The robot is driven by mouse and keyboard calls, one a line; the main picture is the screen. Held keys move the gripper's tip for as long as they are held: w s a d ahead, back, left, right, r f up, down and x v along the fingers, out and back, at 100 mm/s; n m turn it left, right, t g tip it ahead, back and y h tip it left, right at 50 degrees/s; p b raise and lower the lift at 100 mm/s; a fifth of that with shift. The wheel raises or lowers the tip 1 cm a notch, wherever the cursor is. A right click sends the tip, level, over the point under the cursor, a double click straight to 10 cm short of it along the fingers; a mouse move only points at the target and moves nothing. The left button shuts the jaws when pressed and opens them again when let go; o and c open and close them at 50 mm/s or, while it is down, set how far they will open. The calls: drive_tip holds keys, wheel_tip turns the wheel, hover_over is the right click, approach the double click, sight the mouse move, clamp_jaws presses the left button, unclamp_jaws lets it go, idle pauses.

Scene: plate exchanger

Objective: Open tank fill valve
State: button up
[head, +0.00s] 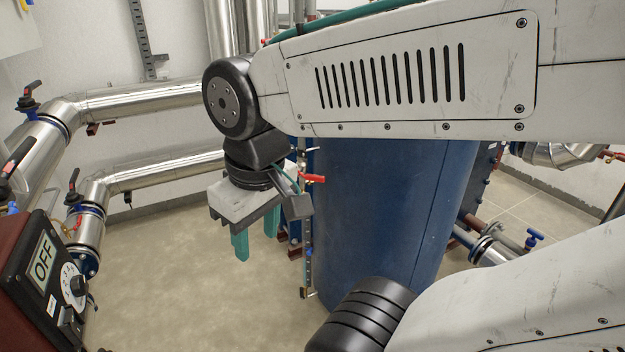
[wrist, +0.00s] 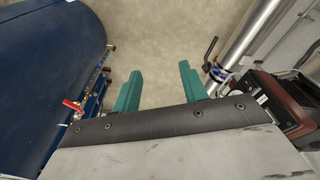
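The large blue tank (head: 385,220) stands in the middle of the head view, partly hidden behind my arm. A small valve with a red lever (head: 313,178) shows at the tank's left edge; a red lever also shows in the wrist view (wrist: 72,105) beside the tank. No label shows which valve is the tank fill valve. My gripper (head: 256,240) points down, left of the tank, above the floor. In the wrist view its teal fingers (wrist: 160,85) are apart with only floor between them. It touches no valve.
Silver pipes (head: 140,103) with black-handled valves (head: 73,188) run along the left. A blue-handled valve (head: 533,238) is right of the tank. The floor (head: 180,280) between box and tank is clear.

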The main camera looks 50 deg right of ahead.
sight(317, 180)
drive_tip(key=w+d+f+n+t+h, duration=0.2)
drive_tip(key=w+d+f+n+t, duration=0.15)
drive_tip(key=w+d, duration=0.9)
drive_tip(key=w+d+f+n+t+h, duration=0.25)
drive_tip(key=w+d+f, duration=0.25)
drive_tip(key=w+d, duration=0.75)
drive_tip(key=d+f+n+t, duration=0.2)
drive_tip(key=d+f, duration=0.2)
drive_tip(key=d, duration=0.2)
drive_tip(key=s+d+f+n+t+h, duration=0.1)
drive_tip(key=d+f+t, duration=0.1)
drive_tip(key=d+f, duration=0.2)
drive_tip(key=s+d+f+n+t+h, duration=0.1)
drive_tip(key=d+f+n+t, duration=0.1)
drive_tip(key=d, duration=0.5)
drive_tip(key=shift+d+f+n+t, duration=0.15)
drive_tip(key=shift+d+f, duration=0.05)
drive_tip(key=shift+f, duration=0.25)
drive_tip(key=shift+d+f+n+t, duration=0.15)
drive_tip(key=shift+d+f, duration=0.05)
drive_tip(key=shift+f, duration=0.25)
drive_tip(key=s+d+f, duration=0.1)
drive_tip(key=s+f+t, duration=0.1)
drive_tip(key=s+d+n+t+h, duration=0.1)
drive_tip(key=s, duration=0.1)
drive_tip(key=shift+d+f, duration=0.3)
drive_tip(key=shift+f, duration=0.1)
drive_tip(key=x, duration=0.7)
drive_tip(key=shift+w+d, duration=0.1)
drive_tip(key=shift+w, duration=0.2)
